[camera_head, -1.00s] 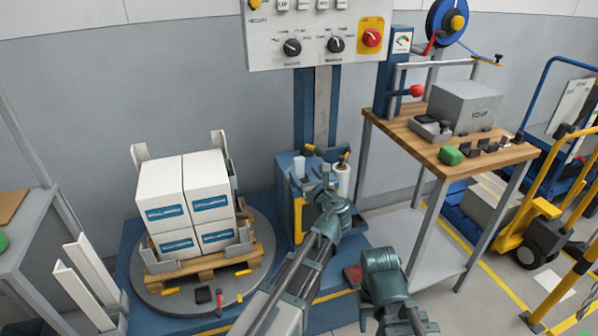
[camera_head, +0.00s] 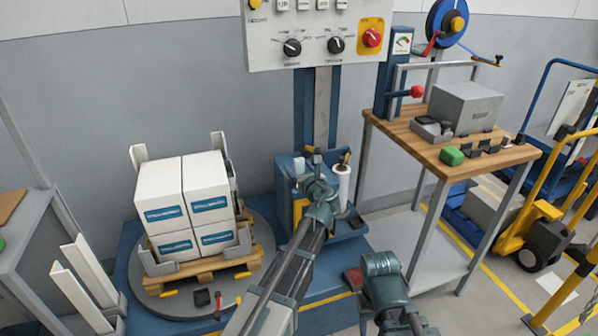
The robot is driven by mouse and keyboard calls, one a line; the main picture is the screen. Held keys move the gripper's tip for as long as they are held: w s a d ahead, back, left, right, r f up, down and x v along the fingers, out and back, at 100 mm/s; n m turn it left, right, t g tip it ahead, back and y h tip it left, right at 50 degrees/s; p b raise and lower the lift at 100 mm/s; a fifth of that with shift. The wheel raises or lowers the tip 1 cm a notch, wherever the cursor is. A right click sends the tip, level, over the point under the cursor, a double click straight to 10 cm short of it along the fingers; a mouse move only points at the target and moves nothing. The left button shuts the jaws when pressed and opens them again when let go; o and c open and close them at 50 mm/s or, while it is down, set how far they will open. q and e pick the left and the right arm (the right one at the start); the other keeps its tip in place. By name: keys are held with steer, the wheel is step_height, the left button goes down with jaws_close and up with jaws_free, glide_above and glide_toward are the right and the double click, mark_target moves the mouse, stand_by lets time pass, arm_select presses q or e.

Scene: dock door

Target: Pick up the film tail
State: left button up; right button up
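A white film roll (camera_head: 342,186) stands upright at the right side of the blue wrapping carriage (camera_head: 287,172). I cannot make out a loose film tail; my arm covers part of the carriage. My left gripper (camera_head: 315,160) reaches up in front of the carriage, just left of the roll in the picture. Its fingers are small and seen from behind, so I cannot tell if they are open or touching anything. My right arm shows at the bottom centre, with no gripper visible on it.
White boxes (camera_head: 185,202) stand on a wooden pallet (camera_head: 206,269) on the grey turntable (camera_head: 262,283) at left. A control panel (camera_head: 313,30) hangs above the carriage. A wooden bench (camera_head: 440,155) stands at right, with a yellow pallet truck (camera_head: 522,228) beyond it.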

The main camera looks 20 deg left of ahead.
mark_target(299, 159)
arm_select(q)
jaws_close()
stand_by(0.3)
steer(key=shift+r+p, duration=0.45)
step_height(299, 159, up, 3)
steer(key=p, duration=0.2)
steer(key=shift+f+p, duration=0.1)
steer(key=shift+p, duration=0.3)
steer(key=s+d, duration=0.2)
steer(key=s, duration=0.5)
steer(key=s+d+r+p, duration=0.1)
steer(key=s+d, duration=0.2)
steer(key=s, duration=0.5)
steer(key=shift+d+r, duration=0.15)
steer(key=shift+d, duration=0.15)
